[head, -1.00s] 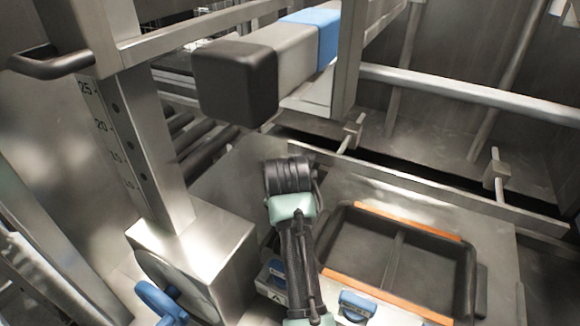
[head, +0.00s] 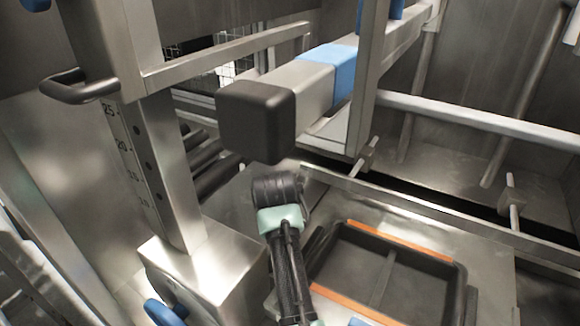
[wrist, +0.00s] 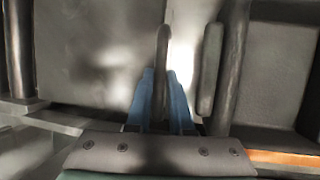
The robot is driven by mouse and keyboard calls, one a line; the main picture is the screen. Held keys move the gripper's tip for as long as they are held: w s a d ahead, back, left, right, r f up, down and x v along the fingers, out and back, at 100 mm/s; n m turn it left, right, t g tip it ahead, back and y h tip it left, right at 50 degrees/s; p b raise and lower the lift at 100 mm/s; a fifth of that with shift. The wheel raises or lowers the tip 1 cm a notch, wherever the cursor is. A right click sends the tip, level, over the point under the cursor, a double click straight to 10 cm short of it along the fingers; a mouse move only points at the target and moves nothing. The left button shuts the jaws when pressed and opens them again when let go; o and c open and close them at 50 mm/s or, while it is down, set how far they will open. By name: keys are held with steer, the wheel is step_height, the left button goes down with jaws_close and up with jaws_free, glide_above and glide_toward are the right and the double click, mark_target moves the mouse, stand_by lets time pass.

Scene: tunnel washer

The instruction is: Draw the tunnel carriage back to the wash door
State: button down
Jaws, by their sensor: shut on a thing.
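My gripper shows in the wrist view (wrist: 161,78). Its blue fingers are shut on an upright dark bar (wrist: 162,45) that looks like a handle. The bar stands just left of a black tray (wrist: 270,60). In the head view my dark forearm with its mint-green joint reaches down beside this black tray (head: 386,277), which has orange edge strips and a divider. The fingers and bar are hidden there. The tray is empty and lies on a steel plate (head: 490,290). I cannot tell which part is the carriage or the wash door.
A steel beam with a black end cap (head: 256,120) and blue band (head: 330,68) overhangs at the upper middle. A steel column with scale marks (head: 160,170) stands left. A horizontal rail (head: 470,122) crosses the upper right. Dark rollers (head: 205,160) lie behind the column.

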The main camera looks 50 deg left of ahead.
steer(key=c, duration=0.8)
jaws_free()
steer(key=shift+s+a, duration=0.1)
steer(key=shift+a, duration=0.3)
steer(key=shift+d, duration=0.15)
steer(key=shift+r, duration=0.2)
steer(key=v, duration=1.2)
steer(key=shift+d+r+b, duration=0.2)
steer(key=shift+r+b, duration=0.1)
steer(key=shift+b, duration=0.1)
steer(key=shift+s, duration=0.1)
